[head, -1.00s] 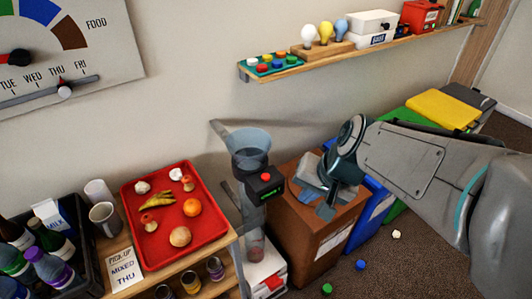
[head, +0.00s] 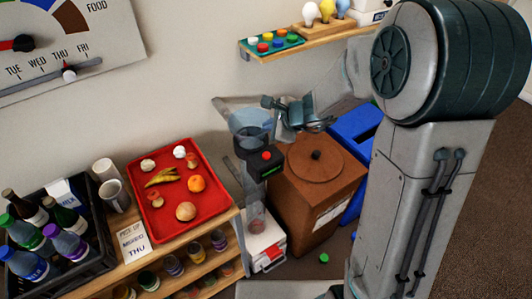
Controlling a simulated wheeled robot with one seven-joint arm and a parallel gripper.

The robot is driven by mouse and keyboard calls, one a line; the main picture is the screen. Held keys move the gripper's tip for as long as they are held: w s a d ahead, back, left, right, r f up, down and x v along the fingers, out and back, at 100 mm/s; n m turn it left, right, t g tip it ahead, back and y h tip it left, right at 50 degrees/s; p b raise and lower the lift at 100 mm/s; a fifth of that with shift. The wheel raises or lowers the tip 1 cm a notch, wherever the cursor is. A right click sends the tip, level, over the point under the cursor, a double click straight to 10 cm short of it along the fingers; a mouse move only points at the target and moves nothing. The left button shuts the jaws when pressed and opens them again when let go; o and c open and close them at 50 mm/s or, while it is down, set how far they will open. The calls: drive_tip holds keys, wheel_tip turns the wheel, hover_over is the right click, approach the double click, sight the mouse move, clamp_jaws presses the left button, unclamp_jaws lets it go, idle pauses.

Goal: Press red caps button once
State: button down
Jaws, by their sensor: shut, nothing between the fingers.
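The red button (head: 266,156) sits on top of a small black box (head: 262,166). The box is mounted on the front of a clear funnel-and-tube device (head: 249,130) that stands against the wall. My gripper (head: 287,120) is shut and empty. In the picture it is above and slightly right of the red button, beside the funnel's rim, apart from the button. My arm comes in from the right. The button is in plain view.
A red tray (head: 205,215) with food stands on the wooden shelf unit at left, beside a dark bottle crate (head: 93,262). A brown lidded bin (head: 300,195) and a blue bin (head: 347,125) are right of the device. A wall shelf (head: 290,48) holds coloured caps.

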drive_tip(key=b, duration=0.7)
hover_over(269, 156)
wheel_tip(269, 156, down, 8)
drive_tip(key=shift+r, duration=0.25)
drive_tip(key=shift+f+b, duration=0.55)
drive_tip(key=shift+f, duration=0.1)
drive_tip(key=shift+f, duration=0.1)
idle(1.0)
drive_tip(key=shift+f+b, duration=0.3)
drive_tip(key=shift+b, duration=0.25)
drive_tip(key=shift+s+f+b, duration=0.1)
drive_tip(key=shift+f+b, duration=0.35)
drive_tip(key=shift+b, duration=0.1)
idle(0.5)
idle(0.4)
drive_tip(key=shift+r+p, duration=0.65)
drive_tip(key=shift+r, duration=0.25)
drive_tip(key=shift+r, duration=0.1)
